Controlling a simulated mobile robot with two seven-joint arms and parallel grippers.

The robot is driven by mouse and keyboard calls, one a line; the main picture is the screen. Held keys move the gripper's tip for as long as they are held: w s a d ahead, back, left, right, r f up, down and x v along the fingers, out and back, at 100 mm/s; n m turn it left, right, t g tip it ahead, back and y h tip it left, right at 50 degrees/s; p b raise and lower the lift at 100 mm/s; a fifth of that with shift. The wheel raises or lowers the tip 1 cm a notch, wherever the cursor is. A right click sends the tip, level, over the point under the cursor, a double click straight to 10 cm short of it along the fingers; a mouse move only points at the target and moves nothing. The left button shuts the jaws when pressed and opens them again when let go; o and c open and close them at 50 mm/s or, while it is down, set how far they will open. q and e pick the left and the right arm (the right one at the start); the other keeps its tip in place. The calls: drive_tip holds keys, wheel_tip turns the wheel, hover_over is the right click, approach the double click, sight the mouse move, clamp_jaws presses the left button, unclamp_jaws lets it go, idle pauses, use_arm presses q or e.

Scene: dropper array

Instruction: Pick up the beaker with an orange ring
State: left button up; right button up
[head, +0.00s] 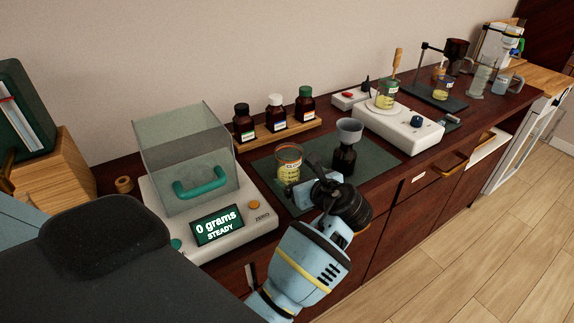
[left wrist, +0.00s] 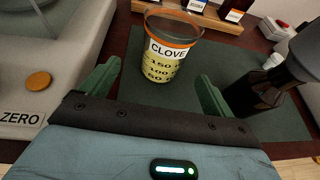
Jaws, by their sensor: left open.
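The beaker with an orange ring (head: 288,163) stands upright on a dark green mat (head: 378,152), right of the scale. In the left wrist view the beaker (left wrist: 170,58) carries an orange band at its rim, a label reading CLOVE, and a yellow part with volume marks. My left gripper (head: 305,186) is at the near right side of the beaker. In the left wrist view its two green fingers (left wrist: 157,88) are spread apart and empty, with the beaker just ahead, between their lines. My right gripper is not in view.
A dark bottle with a grey funnel (head: 346,148) stands close right of my gripper. A scale (head: 160,195) with a clear cover and "0 grams" display stands left. Several small bottles on a wooden stand (head: 285,132) are behind. A white hotplate (head: 400,127) is farther right.

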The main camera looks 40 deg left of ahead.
sight(289, 171)
use_arm(q)
drive_tip(key=shift+d+f+b+x, duration=0.1)
drive_tip(key=shift+b+x, duration=0.15)
drive_tip(key=shift+x, duration=1.7)
drive_tip(key=shift+d+f+b+x, duration=0.1)
drive_tip(key=shift+f+b+x, duration=0.1)
drive_tip(key=shift+x, duration=1.75)
drive_tip(key=shift+w+r, duration=0.1)
drive_tip(key=shift+w, duration=0.1)
drive_tip(key=c, duration=1.4)
